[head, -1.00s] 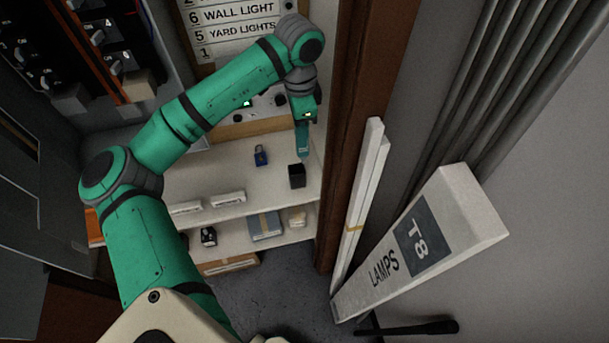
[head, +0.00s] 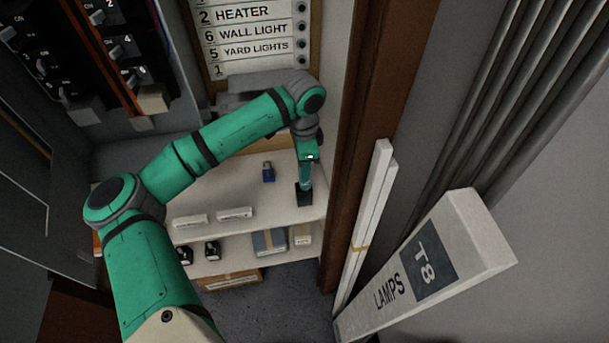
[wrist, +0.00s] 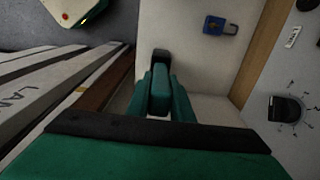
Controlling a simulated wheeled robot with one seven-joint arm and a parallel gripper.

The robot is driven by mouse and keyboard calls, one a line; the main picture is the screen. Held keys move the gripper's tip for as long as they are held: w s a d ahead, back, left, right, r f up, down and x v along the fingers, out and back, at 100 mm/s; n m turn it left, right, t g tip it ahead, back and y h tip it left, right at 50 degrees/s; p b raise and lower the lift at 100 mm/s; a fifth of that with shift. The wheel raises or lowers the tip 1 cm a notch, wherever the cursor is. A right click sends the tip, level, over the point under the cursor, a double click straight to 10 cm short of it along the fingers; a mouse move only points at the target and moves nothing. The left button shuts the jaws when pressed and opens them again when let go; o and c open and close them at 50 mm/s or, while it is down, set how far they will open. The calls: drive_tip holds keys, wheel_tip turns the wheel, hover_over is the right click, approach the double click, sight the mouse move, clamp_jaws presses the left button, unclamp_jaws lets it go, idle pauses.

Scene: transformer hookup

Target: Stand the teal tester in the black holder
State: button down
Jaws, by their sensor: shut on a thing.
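My gripper (head: 307,163) is shut on the teal tester (head: 306,177) and holds it upright above the shelf. The black holder (head: 304,198) stands on the upper shelf near its right front corner. The tester's lower end meets the top of the holder in the head view; I cannot tell how deep inside it is. In the wrist view the tester (wrist: 160,95) sits between the fingers of my gripper (wrist: 163,82), with the black holder (wrist: 160,57) just beyond it and partly hidden.
A blue padlock (head: 268,172) lies left of the holder; it also shows in the wrist view (wrist: 219,25). White boxes (head: 235,213) lie along the front of the upper shelf (head: 265,205). A brown post (head: 343,150) rises close on the right. A long lamp carton (head: 430,262) leans beyond it.

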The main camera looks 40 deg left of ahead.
wheel_tip(320, 180, down, 3)
drive_tip(key=shift+f, duration=0.15)
drive_tip(key=c, duration=1.6)
unclamp_jaws()
drive_tip(key=shift+d, duration=0.1)
drive_tip(key=shift+o, duration=0.2)
wheel_tip(320, 180, up, 11)
drive_tip(key=shift+w+f, duration=0.1)
